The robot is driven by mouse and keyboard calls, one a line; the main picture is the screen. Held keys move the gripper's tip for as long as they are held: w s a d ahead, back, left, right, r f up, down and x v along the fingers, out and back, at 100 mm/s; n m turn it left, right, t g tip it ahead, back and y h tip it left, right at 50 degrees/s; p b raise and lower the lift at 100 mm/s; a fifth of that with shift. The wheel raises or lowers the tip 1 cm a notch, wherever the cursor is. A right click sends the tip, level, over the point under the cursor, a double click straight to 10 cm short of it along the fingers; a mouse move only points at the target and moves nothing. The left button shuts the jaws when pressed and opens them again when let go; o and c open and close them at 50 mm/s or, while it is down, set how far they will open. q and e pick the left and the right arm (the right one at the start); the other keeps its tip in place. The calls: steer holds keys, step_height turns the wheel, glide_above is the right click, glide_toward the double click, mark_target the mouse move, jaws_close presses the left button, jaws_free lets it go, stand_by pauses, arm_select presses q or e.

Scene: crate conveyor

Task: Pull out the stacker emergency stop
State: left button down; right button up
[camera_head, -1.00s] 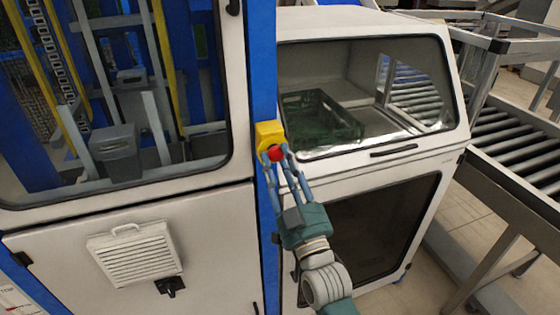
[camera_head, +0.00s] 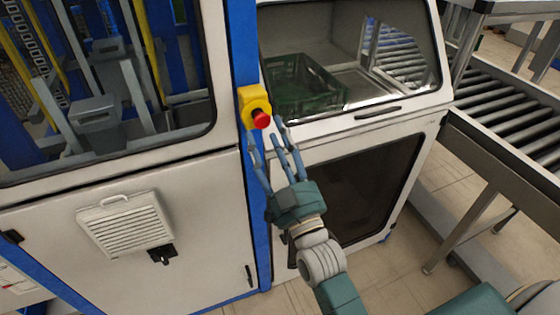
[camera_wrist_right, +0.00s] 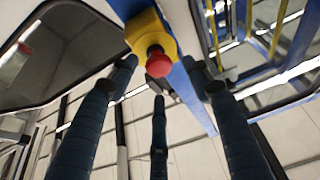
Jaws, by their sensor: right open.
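The emergency stop is a red mushroom button (camera_head: 262,120) on a yellow housing (camera_head: 252,101), fixed to the blue post between the two machine cabinets. In the right wrist view the red button (camera_wrist_right: 159,65) shows near the top middle, sticking out from its yellow housing (camera_wrist_right: 148,34). My right gripper (camera_head: 267,138) is open, with its three blue fingers spread and its fingertips just below and around the button. In the wrist view the fingers of my right gripper (camera_wrist_right: 162,78) hold nothing, and gaps show between them and the button. My left gripper is not in view.
The blue post (camera_head: 247,55) stands beside a glazed cabinet holding a green crate (camera_head: 300,88). A cabinet door with a vent (camera_head: 126,222) is on the left. A roller conveyor (camera_head: 510,100) runs at the right. Open floor shows at the lower right.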

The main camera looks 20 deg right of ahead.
steer(key=v, duration=0.9)
steer(key=shift+s, duration=0.3)
